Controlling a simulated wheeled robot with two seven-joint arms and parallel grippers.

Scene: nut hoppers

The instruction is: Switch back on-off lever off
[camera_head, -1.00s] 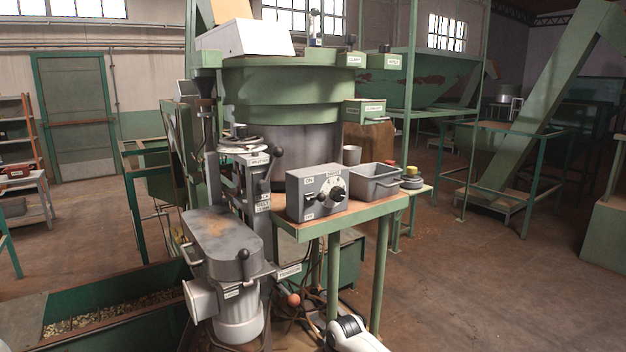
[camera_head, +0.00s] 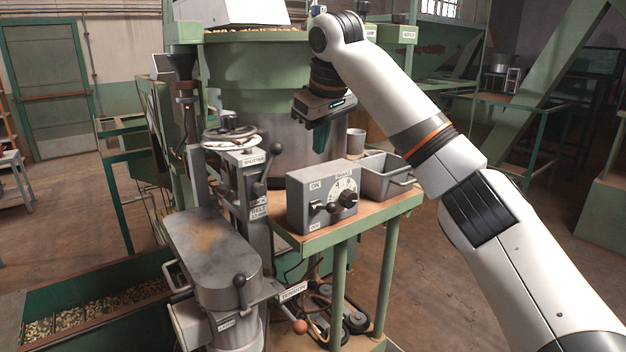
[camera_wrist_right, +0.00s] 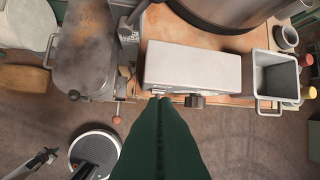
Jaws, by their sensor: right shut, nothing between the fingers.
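The grey control box (camera_head: 325,197) stands on the small wood-topped table, with an ON label at its upper left and an OFF label below. Its short dark lever (camera_head: 331,207) sticks out between these labels; its exact tilt is hard to tell. A black speed dial (camera_head: 348,199) is to its right. My right gripper (camera_head: 319,142) has dark green fingers, shut and empty, above and behind the box in the head view. In the right wrist view, the shut fingertips (camera_wrist_right: 160,99) overlap the front edge of the box (camera_wrist_right: 193,68) and cover the lever area.
A grey open bin (camera_head: 385,178) and a cup (camera_head: 355,141) stand right of and behind the box. The splitter lever (camera_head: 275,150) rises at its left.

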